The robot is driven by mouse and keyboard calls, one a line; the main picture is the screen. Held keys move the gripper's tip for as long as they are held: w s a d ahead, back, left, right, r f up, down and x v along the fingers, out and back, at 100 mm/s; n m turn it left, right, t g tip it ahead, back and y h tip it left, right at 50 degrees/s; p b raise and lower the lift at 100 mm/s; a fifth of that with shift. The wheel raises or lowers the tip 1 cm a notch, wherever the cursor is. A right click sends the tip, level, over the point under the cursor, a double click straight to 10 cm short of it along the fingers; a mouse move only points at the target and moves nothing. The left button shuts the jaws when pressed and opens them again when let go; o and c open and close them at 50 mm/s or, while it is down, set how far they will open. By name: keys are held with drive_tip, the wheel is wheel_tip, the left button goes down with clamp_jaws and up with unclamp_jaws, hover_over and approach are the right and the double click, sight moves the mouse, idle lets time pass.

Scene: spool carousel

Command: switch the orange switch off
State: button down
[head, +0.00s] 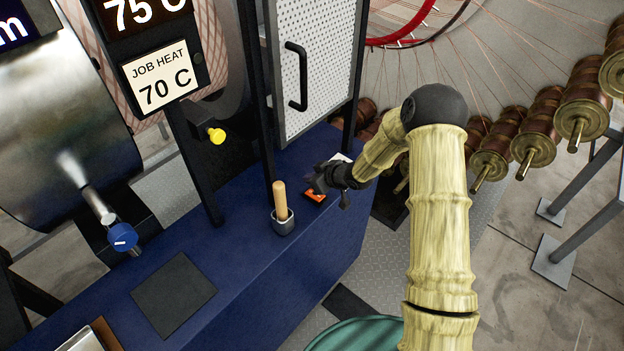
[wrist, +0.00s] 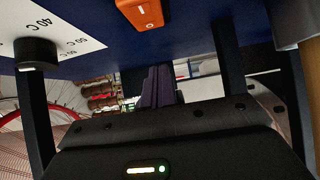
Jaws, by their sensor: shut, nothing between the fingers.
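The orange switch (head: 315,197) sits on the blue bench top in the head view, partly behind my gripper. In the wrist view the orange switch (wrist: 141,14) is at the top edge, cut off, with a white line mark on its face. I cannot tell its on or off position for certain. My gripper (head: 320,183) is shut and empty, just above and beside the switch in the head view. In the wrist view its closed fingers (wrist: 158,84) point toward the blue surface, below the switch in the picture. Contact with the switch does not show.
A wooden handle (head: 280,200) stands in a grey cup left of the switch. A black knob (wrist: 36,53) sits on a white temperature label (wrist: 75,38) near it. A perforated door (head: 316,60) with a black handle stands behind. Bench space in front is clear.

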drive_tip(key=s+d+r+b, duration=0.1)
drive_tip(key=s+d+r, duration=0.2)
drive_tip(key=r, duration=0.5)
drive_tip(key=shift+s+d+r, duration=0.15)
drive_tip(key=shift+s+d, duration=0.1)
drive_tip(key=shift+d, duration=0.55)
drive_tip(key=shift+s+d, duration=0.1)
drive_tip(key=shift+s, duration=0.05)
drive_tip(key=s+d+r+m+h, duration=0.5)
drive_tip(key=s+d+h, duration=0.2)
drive_tip(key=s+d, duration=0.35)
drive_tip(key=s+d+r+m+g, duration=0.1)
drive_tip(key=s+m+g, duration=0.1)
drive_tip(key=s, duration=0.5)
drive_tip(key=s+d+r+m+g+h, duration=0.1)
drive_tip(key=s+r+m, duration=0.1)
drive_tip(key=s, duration=0.5)
drive_tip(key=shift+d+r+m+g, duration=0.25)
drive_tip(key=shift+m+g, duration=0.15)
drive_tip(key=shift+m, duration=0.2)
drive_tip(key=shift+w, duration=0.15)
